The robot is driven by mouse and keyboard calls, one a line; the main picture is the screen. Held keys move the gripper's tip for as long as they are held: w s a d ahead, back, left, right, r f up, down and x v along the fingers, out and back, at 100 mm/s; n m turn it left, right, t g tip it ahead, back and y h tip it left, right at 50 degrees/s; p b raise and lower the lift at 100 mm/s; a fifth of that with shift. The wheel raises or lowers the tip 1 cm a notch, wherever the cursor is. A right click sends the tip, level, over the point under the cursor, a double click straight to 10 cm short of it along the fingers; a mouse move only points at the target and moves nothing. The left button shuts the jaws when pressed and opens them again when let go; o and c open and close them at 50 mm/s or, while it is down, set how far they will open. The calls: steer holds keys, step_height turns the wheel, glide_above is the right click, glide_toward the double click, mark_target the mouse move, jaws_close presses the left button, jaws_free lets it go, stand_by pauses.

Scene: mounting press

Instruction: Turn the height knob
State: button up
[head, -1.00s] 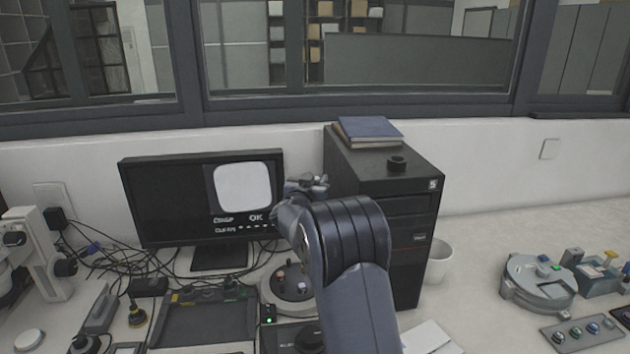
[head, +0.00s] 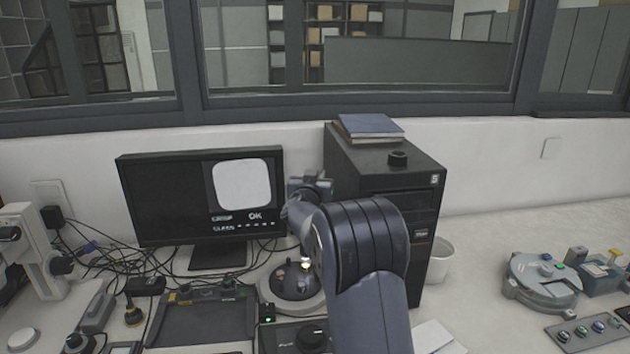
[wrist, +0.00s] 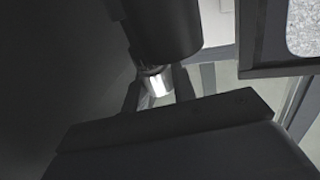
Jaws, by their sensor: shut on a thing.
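In the head view my arm reaches past the round dark press base (head: 290,282), and its wrist bends in front of the gap between monitor and computer tower. My gripper (wrist: 158,88) is shut on what I take to be the height knob. The hold is mostly hidden behind my arm in the head view. The wrist view is dark and close. It shows a thick dark cylinder (wrist: 165,28) with a shiny metal piece (wrist: 158,80) at its lower end. The knob's outline and turn angle cannot be made out.
A monitor (head: 165,200) reading OK stands behind on the left. The black computer tower (head: 425,235) is close on the right, with a white cup (head: 441,262) beside it. A control box with a black knob (head: 312,336) sits in front. Cables and a tray (head: 200,318) lie left.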

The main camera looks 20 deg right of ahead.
steer(key=o, duration=0.9)
steer(key=shift+o, duration=0.2)
steer(key=shift+s, duration=0.1)
steer(key=b+v, duration=0.2)
steer(key=v, duration=0.8)
steer(key=shift+s+a, duration=0.2)
steer(key=shift+s, duration=0.1)
stand_by(0.5)
